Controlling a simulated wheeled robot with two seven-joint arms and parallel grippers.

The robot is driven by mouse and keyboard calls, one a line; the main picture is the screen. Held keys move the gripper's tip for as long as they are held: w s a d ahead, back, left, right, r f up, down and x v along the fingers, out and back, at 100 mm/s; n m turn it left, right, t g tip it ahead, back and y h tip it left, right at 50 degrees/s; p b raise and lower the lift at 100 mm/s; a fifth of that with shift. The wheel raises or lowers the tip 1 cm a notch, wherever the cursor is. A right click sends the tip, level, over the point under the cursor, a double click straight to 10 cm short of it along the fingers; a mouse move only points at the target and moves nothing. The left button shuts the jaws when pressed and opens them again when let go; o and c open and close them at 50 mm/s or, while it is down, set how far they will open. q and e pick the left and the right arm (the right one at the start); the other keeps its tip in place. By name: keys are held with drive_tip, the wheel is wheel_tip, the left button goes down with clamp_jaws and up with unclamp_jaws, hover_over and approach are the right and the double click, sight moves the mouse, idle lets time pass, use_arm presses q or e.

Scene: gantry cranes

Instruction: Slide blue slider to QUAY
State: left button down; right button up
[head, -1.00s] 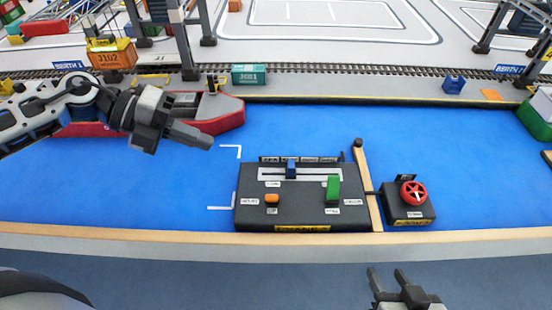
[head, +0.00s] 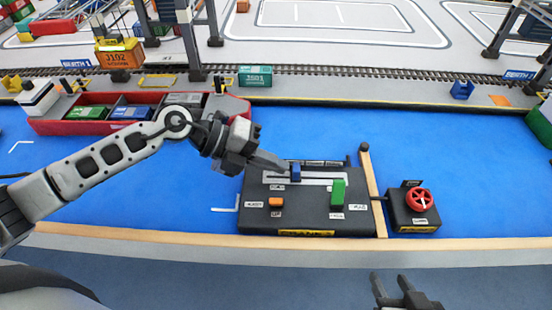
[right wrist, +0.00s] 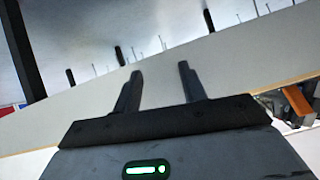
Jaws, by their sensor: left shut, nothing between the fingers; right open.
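The blue slider (head: 296,172) stands in a pale horizontal slot (head: 325,182) near the back of a black control box (head: 265,215). It sits left of the slot's middle. My left gripper (head: 285,166) is shut and empty, its fingertips close to the left side of the blue slider; I cannot tell whether they touch. The small labels along the slot are too blurred to read, so I cannot make out QUAY. My right gripper (head: 391,282) is open and empty in front of the table's edge; it also shows in the right wrist view (right wrist: 158,80).
The control box also carries a green lever (head: 338,193) and an orange button (head: 276,202). A wooden bar (head: 372,190) and a box with a red wheel (head: 420,200) stand to its right. A red ship (head: 60,125) lies behind my left arm.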

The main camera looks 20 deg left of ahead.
use_arm(q)
drive_tip(key=shift+w+d, duration=0.1)
drive_tip(key=shift+d, duration=0.15)
